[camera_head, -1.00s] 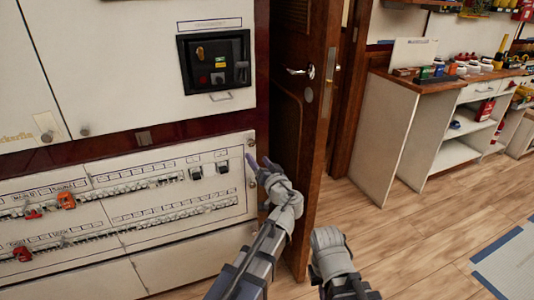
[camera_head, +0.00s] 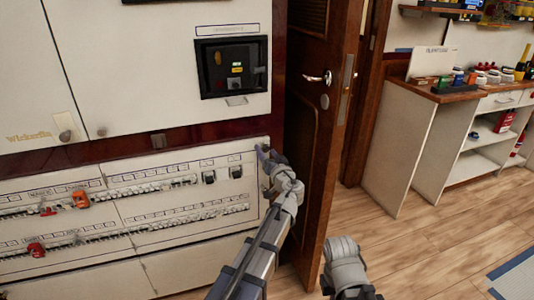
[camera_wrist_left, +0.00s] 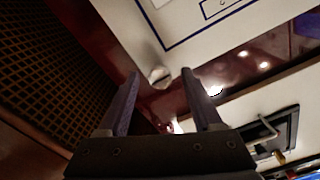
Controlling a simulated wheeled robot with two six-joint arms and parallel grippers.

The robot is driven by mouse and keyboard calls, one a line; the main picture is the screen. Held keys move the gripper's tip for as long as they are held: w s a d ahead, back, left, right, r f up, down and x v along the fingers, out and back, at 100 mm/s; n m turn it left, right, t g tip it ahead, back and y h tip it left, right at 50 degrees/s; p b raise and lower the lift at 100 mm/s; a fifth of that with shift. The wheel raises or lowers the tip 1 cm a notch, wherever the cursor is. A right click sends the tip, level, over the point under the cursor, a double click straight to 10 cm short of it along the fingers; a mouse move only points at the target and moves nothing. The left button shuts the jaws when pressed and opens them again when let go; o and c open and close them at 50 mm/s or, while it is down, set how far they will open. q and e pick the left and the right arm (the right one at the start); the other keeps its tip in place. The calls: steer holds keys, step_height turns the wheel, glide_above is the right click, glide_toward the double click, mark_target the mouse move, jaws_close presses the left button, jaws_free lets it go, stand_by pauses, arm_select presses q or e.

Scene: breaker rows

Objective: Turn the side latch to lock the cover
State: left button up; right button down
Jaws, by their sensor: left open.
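The white breaker cover (camera_head: 190,240) fills the lower left of the head view, with rows of breakers on it. My left gripper (camera_head: 267,154) is at the cover's upper right edge, its dark fingers pointing at the panel. The left wrist view shows this gripper (camera_wrist_left: 160,92) open, with nothing between its fingers. A small pale knob-like latch (camera_wrist_left: 160,76) shows just beyond and between the fingertips, apart from them as far as I can tell. In the head view the gripper hides most of the latch area. My right arm's grey link shows at the bottom, but its fingers do not.
A brown wooden door (camera_head: 309,130) with a metal handle stands open close right of my left gripper. An upper cabinet holds a black control panel (camera_head: 231,67). A workbench (camera_head: 440,88) with small items stands at the right.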

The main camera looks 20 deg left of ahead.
arm_select(q)
steer(key=shift+c, duration=0.4)
jaws_close()
